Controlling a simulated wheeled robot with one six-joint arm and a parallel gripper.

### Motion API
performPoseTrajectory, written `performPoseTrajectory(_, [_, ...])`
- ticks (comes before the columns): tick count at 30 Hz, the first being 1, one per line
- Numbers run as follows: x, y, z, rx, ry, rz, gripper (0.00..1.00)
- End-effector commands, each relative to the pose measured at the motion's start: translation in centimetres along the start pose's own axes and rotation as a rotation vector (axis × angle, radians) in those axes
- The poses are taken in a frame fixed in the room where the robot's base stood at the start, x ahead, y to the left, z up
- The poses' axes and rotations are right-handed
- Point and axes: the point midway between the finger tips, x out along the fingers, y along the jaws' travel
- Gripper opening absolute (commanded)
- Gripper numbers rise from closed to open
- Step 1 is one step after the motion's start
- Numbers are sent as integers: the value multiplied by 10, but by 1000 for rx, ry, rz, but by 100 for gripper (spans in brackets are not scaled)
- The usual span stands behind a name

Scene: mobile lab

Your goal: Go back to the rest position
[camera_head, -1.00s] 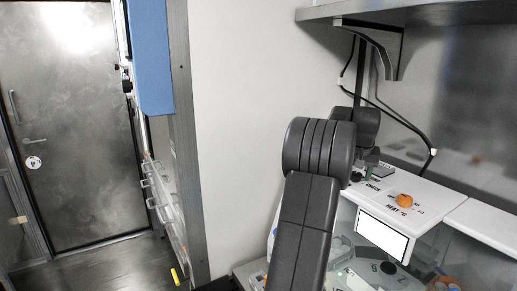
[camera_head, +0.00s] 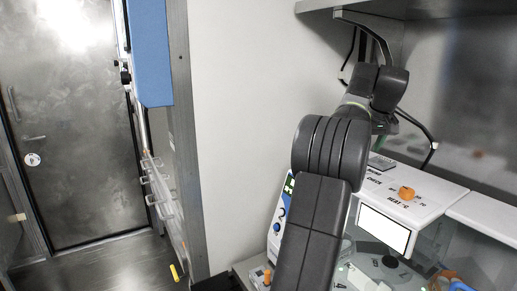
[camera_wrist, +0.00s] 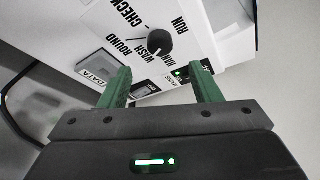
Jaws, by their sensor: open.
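My gripper (camera_wrist: 160,88) shows in the wrist view with its two green fingers apart and nothing between them. Beyond the fingers is a white machine panel (camera_wrist: 213,14) with a dark knob (camera_wrist: 158,42) and printed words such as CHECK, WASH and RUN. I cannot tell the exact gap between the fingers and the panel. In the head view my dark arm rises from the bottom middle and bends over the bench at the right. The gripper there is mostly hidden behind the arm links.
A white machine top with an orange knob (camera_head: 407,193) stands right of my arm. A blue and white device (camera_head: 279,222) is close on the arm's left. A metal shelf (camera_head: 420,4) overhangs at the upper right. A closed metal door (camera_head: 72,130) and open floor are at the left.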

Motion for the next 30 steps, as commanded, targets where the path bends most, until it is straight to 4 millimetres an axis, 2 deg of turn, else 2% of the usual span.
performPoseTrajectory(3, [-20, 0, 0, 0, 2, 2, 57])
performPoseTrajectory(9, [-38, 0, 0, 1, 0, 1, 57])
performPoseTrajectory(23, [-42, -1, 0, 1, 0, 0, 57])
performPoseTrajectory(30, [-39, -18, -7, 3, 0, -17, 57])
